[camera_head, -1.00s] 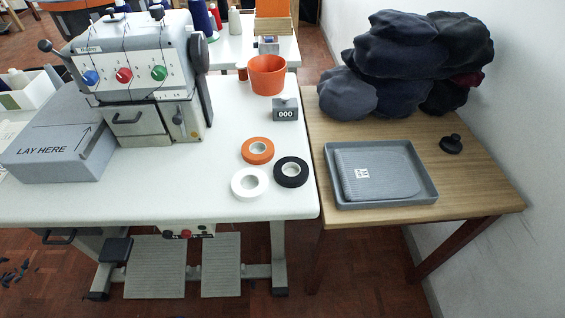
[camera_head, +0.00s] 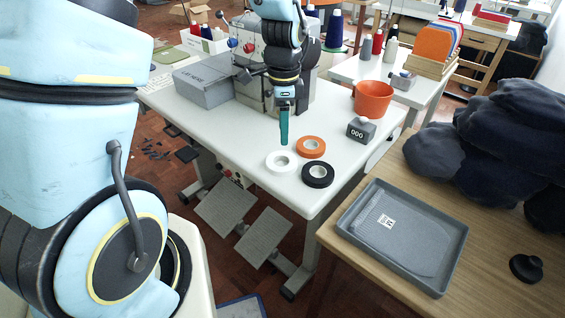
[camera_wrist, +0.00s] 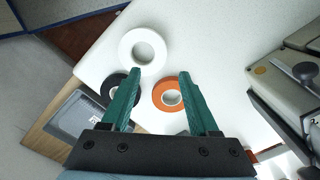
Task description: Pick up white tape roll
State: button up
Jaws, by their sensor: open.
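The white tape roll (camera_head: 282,162) lies flat on the white table near its front edge. In the wrist view the white tape roll (camera_wrist: 142,52) sits beyond the fingertips, a little left of the middle. My gripper (camera_head: 284,143) is above the table, pointing down, just behind the white roll in the head view. In the wrist view its green fingers (camera_wrist: 161,72) are apart with nothing held. The orange tape roll (camera_head: 311,146) and the black tape roll (camera_head: 318,174) lie close beside the white one. In the wrist view the fingers partly cover the black roll (camera_wrist: 113,86) and orange roll (camera_wrist: 170,94).
The machine (camera_head: 252,68) stands behind and left of my gripper. A grey box (camera_head: 361,129) and an orange pot (camera_head: 373,98) stand on the table's right. A grey tray (camera_head: 449,262) lies on the wooden table (camera_head: 349,250). The table left of the white roll is clear.

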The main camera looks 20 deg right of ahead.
aim_at(281, 153)
jog(key=shift+a+f+p, duration=0.2)
jog(key=shift+f+p, duration=0.15)
jog(key=shift+f, duration=1.35)
jog(key=shift+a+f+p, duration=0.15)
jog(key=shift+f+p, duration=0.15)
jog(key=shift+f, duration=1.4)
grip_shut()
